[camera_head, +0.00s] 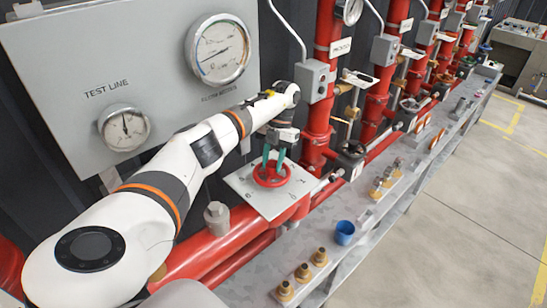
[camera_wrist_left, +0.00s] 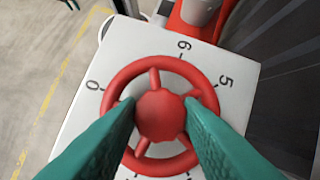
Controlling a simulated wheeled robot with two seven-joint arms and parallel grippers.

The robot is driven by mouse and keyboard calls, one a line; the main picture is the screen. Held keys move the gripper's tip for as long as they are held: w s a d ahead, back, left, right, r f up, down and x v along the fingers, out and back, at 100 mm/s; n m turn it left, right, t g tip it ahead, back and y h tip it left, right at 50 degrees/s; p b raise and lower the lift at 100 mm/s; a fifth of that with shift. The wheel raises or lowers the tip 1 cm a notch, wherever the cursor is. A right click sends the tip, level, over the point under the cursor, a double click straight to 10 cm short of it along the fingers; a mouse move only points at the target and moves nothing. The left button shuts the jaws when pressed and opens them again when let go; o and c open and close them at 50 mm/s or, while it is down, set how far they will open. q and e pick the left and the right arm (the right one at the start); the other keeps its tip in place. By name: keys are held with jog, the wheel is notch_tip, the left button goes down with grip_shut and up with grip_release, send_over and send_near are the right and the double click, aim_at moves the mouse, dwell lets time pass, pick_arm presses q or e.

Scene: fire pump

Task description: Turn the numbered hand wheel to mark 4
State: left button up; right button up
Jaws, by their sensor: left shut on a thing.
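The red hand wheel (camera_head: 271,181) sits on a pale square number plate (camera_head: 297,193) on the red pipe. In the left wrist view the wheel (camera_wrist_left: 111,88) lies over the plate (camera_wrist_left: 82,120), with marks 0 at left, 6 at top and 5 at right. My left gripper (camera_head: 273,160) reaches down onto the wheel from above. Its green fingers (camera_wrist_left: 163,118) are shut on the wheel's round red hub (camera_wrist_left: 160,112), one on each side. The fingers hide part of the rim and the lower marks. I cannot tell which mark the wheel points to. My right gripper is not in view.
A grey panel with a large gauge (camera_head: 218,50) and a small gauge (camera_head: 124,128) stands behind my left arm. A blue cup (camera_head: 345,232) and several brass fittings (camera_head: 303,272) stand on the metal bench. More red pipes with valves run to the right. The floor is clear.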

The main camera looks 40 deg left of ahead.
pick_arm(q)
jog(key=shift+n, duration=0.5)
jog(key=shift+r, duration=0.1)
jog(key=shift+a+r+n+h+p, duration=0.1)
jog(key=shift+n+h+p, duration=0.3)
jog(key=shift+n+p, duration=0.1)
jog(key=shift+s+r+n+t+h+p, duration=0.1)
jog(key=shift+n+t+h+p, duration=0.35)
jog(key=shift+n+p, duration=0.6)
jog(key=o, duration=1.2)
jog(key=shift+f+n+b, duration=0.25)
jog(key=shift+f+b, duration=0.05)
jog(key=shift+b, duration=0.1)
